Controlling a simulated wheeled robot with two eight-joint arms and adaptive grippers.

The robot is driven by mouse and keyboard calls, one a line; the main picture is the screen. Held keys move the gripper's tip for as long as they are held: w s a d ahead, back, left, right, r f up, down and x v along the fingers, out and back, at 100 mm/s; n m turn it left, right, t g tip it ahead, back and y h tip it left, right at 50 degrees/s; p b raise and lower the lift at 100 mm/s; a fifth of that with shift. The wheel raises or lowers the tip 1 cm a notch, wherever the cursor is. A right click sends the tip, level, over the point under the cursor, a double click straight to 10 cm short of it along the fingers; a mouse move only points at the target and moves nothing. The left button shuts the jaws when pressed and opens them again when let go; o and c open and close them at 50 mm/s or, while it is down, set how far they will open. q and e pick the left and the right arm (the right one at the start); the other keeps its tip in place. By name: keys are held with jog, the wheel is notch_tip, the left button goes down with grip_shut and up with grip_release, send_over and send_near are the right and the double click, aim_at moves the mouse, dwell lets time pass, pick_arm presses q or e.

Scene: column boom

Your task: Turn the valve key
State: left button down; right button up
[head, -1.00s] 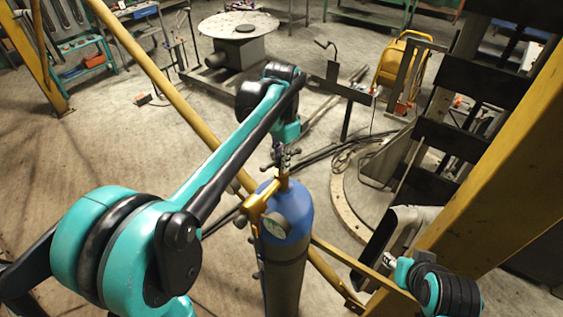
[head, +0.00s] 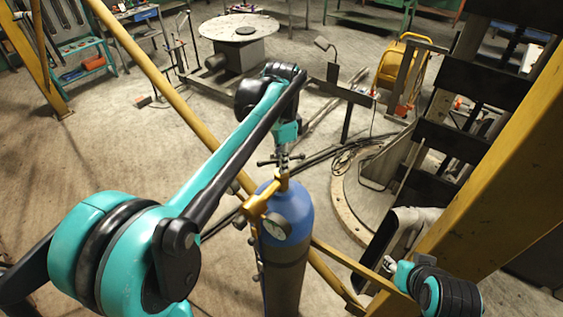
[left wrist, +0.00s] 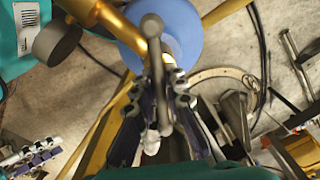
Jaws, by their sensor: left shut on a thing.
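The valve key (head: 266,162) is a dark T-bar on top of the blue gas cylinder (head: 293,210). In the left wrist view the key (left wrist: 156,60) is a grey bar with a rounded end, seen between the fingers. My left gripper (head: 283,152) points down over the cylinder and is shut on the key. It also shows in the left wrist view (left wrist: 160,110).
A brass regulator (head: 257,207) with a round gauge (head: 277,228) is on the cylinder's left side. Yellow beams run beside and behind the cylinder. A thick yellow column (head: 500,160) stands at the right. A round table (head: 238,27) stands farther back, with open floor at the left.

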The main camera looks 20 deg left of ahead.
pick_arm(q)
jog(key=shift+m+b, duration=0.3)
jog(key=shift+m, duration=1.4)
dwell(0.9)
jog(key=c, duration=1.6)
grip_release()
jog(key=shift+o, duration=0.2)
notch_tip(320, 180, up, 12)
jog(key=shift+n, duration=0.6)
notch_tip(320, 180, down, 12)
jog(key=shift+f+p, duration=0.1)
jog(key=shift+p, duration=0.3)
